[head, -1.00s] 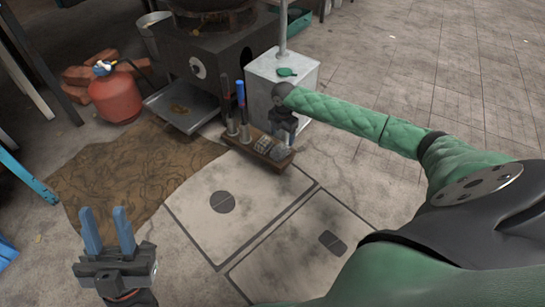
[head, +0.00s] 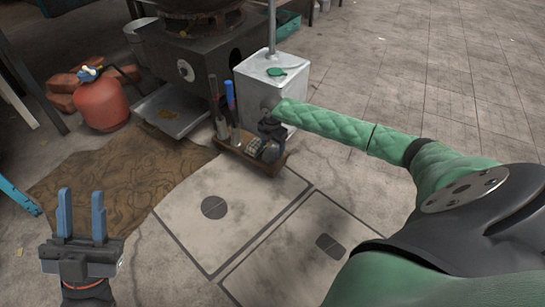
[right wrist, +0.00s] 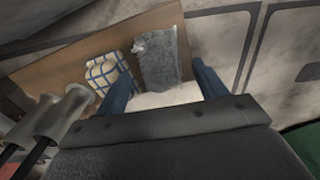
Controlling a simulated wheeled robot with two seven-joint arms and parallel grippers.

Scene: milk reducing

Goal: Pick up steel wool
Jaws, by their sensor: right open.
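The steel wool looks like a rough grey pad (right wrist: 160,58) in the right wrist view. It lies on a brown wooden board (right wrist: 60,60), which is also in the head view (head: 228,151), where the steel wool is a small grey lump (head: 270,153) at the board's right end. My right gripper (right wrist: 165,80) is open, its blue fingers on either side of the steel wool's near part. I cannot tell whether they touch it. In the head view my right gripper (head: 270,135) is small and dark above the board. My left gripper (head: 81,205) is open and empty over the floor.
A blue-checked cloth (right wrist: 108,80) lies beside the steel wool. Metal cups (right wrist: 50,120) with upright handles stand at the board's other end. A pale metal box (head: 272,85) stands behind. A red gas bottle (head: 101,103) is at left. Tiled floor in front is clear.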

